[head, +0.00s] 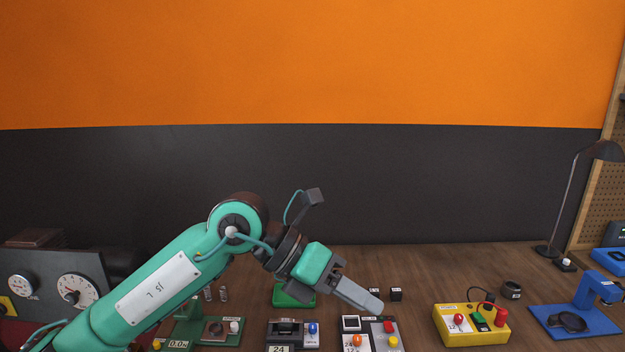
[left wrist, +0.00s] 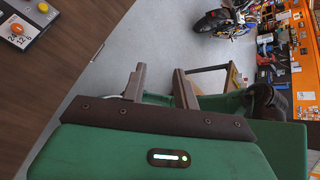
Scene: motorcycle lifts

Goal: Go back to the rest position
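My left arm comes in from the left in the head view, over the workbench (head: 420,270). My left gripper (head: 362,296) points down and to the right above the bench, near the small control boxes. In the left wrist view the two fingers of the left gripper (left wrist: 160,80) stand apart with grey floor showing between them. Nothing is held between them. My right gripper is in neither view.
A yellow box with buttons (head: 470,325) and a blue device (head: 575,318) stand to the right. A grey panel with coloured knobs (head: 372,338) lies just below the gripper. A desk lamp (head: 575,180) stands at the back right. A motorcycle (left wrist: 222,22) shows across the floor.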

